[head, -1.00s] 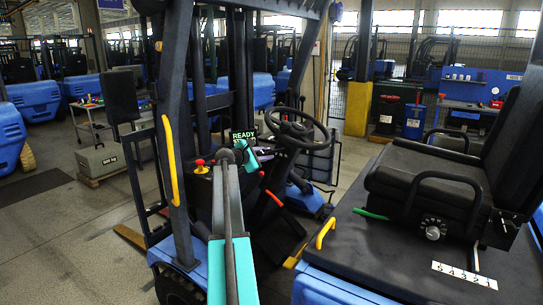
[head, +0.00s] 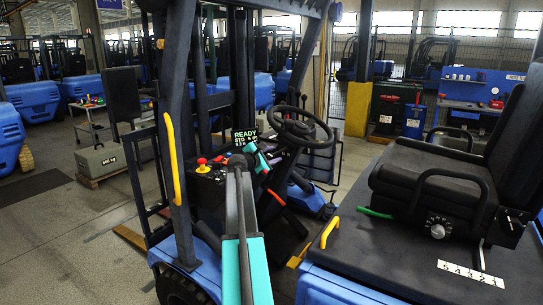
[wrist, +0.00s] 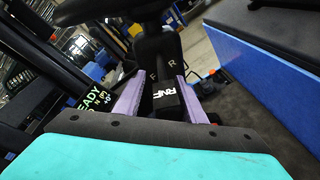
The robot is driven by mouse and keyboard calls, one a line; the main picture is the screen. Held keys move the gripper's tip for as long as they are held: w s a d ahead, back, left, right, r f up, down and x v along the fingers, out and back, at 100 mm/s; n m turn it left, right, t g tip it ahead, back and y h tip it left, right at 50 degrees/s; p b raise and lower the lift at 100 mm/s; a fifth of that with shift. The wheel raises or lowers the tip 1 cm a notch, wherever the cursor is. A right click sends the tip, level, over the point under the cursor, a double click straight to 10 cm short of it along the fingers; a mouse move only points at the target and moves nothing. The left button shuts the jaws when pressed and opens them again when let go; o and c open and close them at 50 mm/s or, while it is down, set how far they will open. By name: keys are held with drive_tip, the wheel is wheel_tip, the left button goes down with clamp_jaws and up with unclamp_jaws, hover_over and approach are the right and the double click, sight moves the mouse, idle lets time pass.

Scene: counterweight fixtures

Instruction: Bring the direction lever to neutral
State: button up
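In the wrist view a black block marked "RNF" (wrist: 167,97) in white shows between the two purple fingers of my gripper (wrist: 160,92). It appears to belong to the direction lever, below the steering wheel. Letters F and R stand on the dark column behind it. My fingers are apart, with dark space beside the block; I cannot tell whether either one touches it. In the head view my gripper (head: 254,158) is beside the steering wheel (head: 298,128), where the lever is hidden. A display (head: 244,136) reads READY; it also shows in the wrist view (wrist: 95,103).
A red knob (head: 202,162) on a yellow base stands left of my arm. The black seat (head: 435,180) and blue body are at the right. A red-orange lever (head: 276,197) is below the wheel.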

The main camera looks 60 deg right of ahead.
drive_tip(key=shift+w+a, duration=0.15)
drive_tip(key=shift+w, duration=0.15)
